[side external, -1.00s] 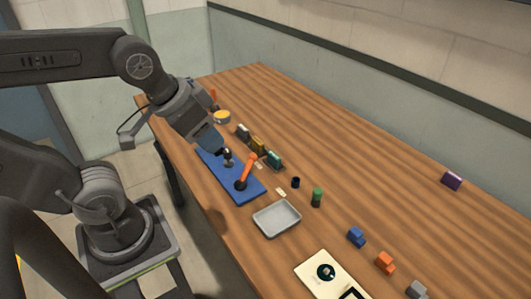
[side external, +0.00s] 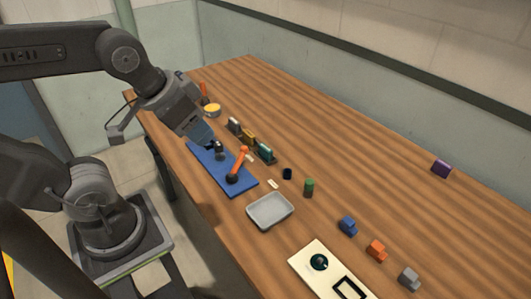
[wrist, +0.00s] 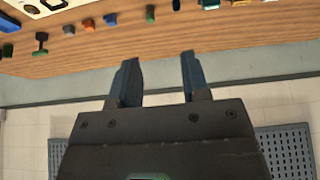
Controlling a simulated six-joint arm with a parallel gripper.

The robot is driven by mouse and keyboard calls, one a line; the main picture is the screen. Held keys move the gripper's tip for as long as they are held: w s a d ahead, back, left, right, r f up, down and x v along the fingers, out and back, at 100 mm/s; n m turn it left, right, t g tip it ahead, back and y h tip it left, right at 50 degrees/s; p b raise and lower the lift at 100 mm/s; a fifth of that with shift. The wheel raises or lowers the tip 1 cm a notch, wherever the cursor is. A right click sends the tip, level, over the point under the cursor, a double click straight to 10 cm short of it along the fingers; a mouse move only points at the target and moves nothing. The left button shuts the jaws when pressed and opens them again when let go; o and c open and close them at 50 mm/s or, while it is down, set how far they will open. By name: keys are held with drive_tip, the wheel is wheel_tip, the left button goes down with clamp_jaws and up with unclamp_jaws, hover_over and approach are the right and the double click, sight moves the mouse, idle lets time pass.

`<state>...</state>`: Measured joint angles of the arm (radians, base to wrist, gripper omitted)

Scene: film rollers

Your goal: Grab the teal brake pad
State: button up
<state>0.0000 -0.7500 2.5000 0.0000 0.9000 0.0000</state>
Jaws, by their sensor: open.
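The teal brake pad (side external: 265,151) appears to be the teal block at the near end of a short row on the table, in the side external view. A yellow block (side external: 249,137) and a whitish block (side external: 234,125) stand behind it in the same row. My gripper (side external: 211,145) is above the blue mat, to the left of the row and apart from the teal block. In the wrist view my gripper (wrist: 160,76) shows two spread fingers with nothing between them.
The blue mat (side external: 206,160) carries an orange lever (side external: 239,161) and a black knob. A grey tray (side external: 270,211), a green cylinder (side external: 308,188), a dark cup (side external: 287,174) and small coloured blocks lie nearer. The table's right side is mostly clear, with a purple block (side external: 441,169).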

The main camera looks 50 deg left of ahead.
drive_tip(key=shift+o, duration=0.8)
drive_tip(key=n+g, duration=0.6)
drive_tip(key=n, duration=1.2)
hover_over(265, 147)
drive_tip(key=f, duration=2.2)
drive_tip(key=shift+w+d, duration=0.1)
drive_tip(key=shift+d, duration=0.15)
drive_tip(key=shift+a+f, duration=0.2)
drive_tip(key=shift+f, duration=2.95)
clamp_jaws()
